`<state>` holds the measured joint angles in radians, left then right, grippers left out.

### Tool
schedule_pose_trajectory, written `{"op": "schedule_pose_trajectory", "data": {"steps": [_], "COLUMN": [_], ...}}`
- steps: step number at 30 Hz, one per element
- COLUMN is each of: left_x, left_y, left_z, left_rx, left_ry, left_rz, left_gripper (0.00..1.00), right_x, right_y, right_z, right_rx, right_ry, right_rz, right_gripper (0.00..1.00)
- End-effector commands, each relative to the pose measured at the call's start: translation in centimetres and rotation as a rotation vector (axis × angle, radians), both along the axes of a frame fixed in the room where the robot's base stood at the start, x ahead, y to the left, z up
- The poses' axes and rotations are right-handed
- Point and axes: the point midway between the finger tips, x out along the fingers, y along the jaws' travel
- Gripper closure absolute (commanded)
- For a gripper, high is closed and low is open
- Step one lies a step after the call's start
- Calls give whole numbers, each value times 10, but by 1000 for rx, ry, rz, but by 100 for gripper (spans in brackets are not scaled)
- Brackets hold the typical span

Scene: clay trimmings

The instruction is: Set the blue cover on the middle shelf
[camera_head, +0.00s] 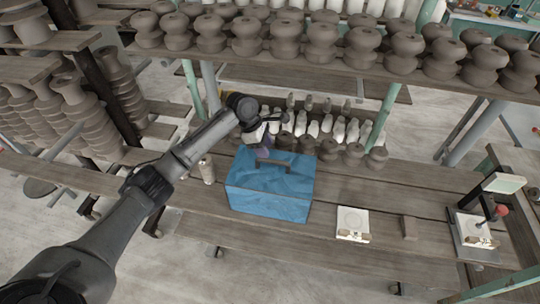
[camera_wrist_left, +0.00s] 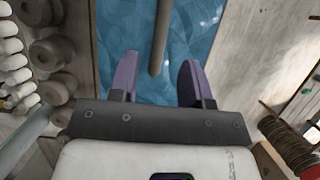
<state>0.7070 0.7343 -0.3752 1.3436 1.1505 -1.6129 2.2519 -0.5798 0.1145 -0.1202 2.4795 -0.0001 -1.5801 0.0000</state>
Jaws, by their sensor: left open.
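The blue cover (camera_head: 268,203) is a box-shaped piece with a dark bar handle (camera_head: 272,163) on top. It sits on the wooden plank surface (camera_head: 335,192) in the middle of the head view. My left gripper (camera_head: 263,153) is open just above the handle, at its left end. In the left wrist view the handle (camera_wrist_left: 161,38) runs between and beyond the two purple fingers (camera_wrist_left: 157,82), with the blue cover (camera_wrist_left: 205,25) below. Contact with the handle cannot be told. Which planks are the middle shelf is unclear. My right gripper is not in view.
An upper shelf (camera_head: 300,62) carries many brown clay pots. White and brown pieces (camera_head: 320,128) stand in rows behind the cover. A small bottle (camera_head: 207,170) stands left of it. A white square plate (camera_head: 352,222), a block (camera_head: 409,227) and a scale-like device (camera_head: 475,228) are right.

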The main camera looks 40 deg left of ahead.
Motion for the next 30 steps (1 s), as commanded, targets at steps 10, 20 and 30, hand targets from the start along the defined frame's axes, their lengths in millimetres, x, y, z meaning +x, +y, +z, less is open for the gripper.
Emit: {"op": "schedule_pose_trajectory", "data": {"steps": [10, 20, 30], "left_x": [-5, -6, -45], "left_y": [10, 10, -52], "left_z": [28, 29, -11], "left_rx": [0, 0, 127], "left_ry": [0, 0, -80], "left_rz": [0, 0, -402], "left_gripper": [56, 56, 56], "right_x": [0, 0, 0], "right_y": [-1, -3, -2], "right_z": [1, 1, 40], "right_rx": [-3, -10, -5], "right_ry": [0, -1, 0], "right_rz": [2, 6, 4], "right_gripper": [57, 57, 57]}}
